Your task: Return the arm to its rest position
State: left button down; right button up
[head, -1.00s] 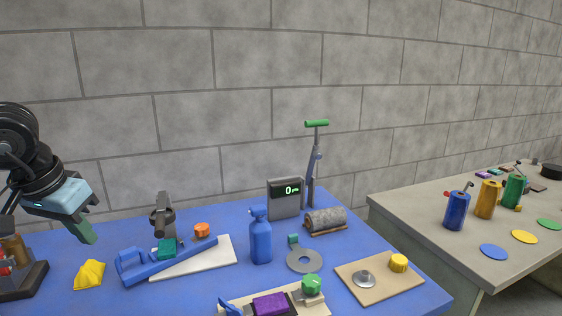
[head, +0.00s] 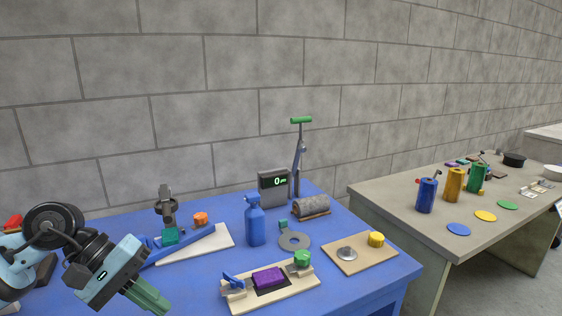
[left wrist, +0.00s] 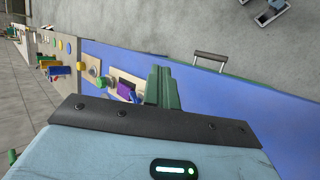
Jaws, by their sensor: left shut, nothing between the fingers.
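My left arm comes in from the left in the head view. Its gripper (head: 150,298) has green fingers that are shut and empty, low over the front left of the blue table (head: 205,285). In the left wrist view the closed green fingers (left wrist: 162,86) show in front of the blue table top. My right gripper is in neither view now.
A board with a purple block (head: 268,278) lies right of the gripper. A blue spray bottle (head: 255,222), a grey display box (head: 273,188) and a wooden board with a yellow knob (head: 376,239) stand beyond. A second table (head: 400,200) with coloured canisters is at right.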

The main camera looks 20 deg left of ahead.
pick_arm(q)
jog(key=d+f+n+t+h+p, duration=0.2)
jog(key=d+f+n+t+h, duration=0.15)
jog(key=d+n+h, duration=0.95)
jog(key=s+a+f+n+t+y, duration=0.15)
jog(key=f+n+t+y, duration=0.3)
jog(key=n, duration=0.65)
jog(key=s+a+f+n+t+y+p, duration=0.1)
jog(key=a+f+n+t+y, duration=0.3)
jog(key=n, duration=0.8)
jog(key=s+f+n+t+y, duration=0.2)
jog(key=f+n+y, duration=0.4)
jog(key=n, duration=0.5)
jog(key=s+d+f+n+g+y+p, duration=0.1)
jog(key=s+d+f+n+g+y, duration=0.2)
jog(key=s+f+n, duration=1.3)
jog(key=s+g+y, duration=0.2)
jog(key=g, duration=0.2)
jog(key=shift+s+n+p, duration=0.15)
jog(key=shift+n+p, duration=0.15)
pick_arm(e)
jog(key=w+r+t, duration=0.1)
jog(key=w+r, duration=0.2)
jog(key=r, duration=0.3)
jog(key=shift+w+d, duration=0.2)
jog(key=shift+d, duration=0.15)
pick_arm(q)
jog(key=shift+d, duration=0.1)
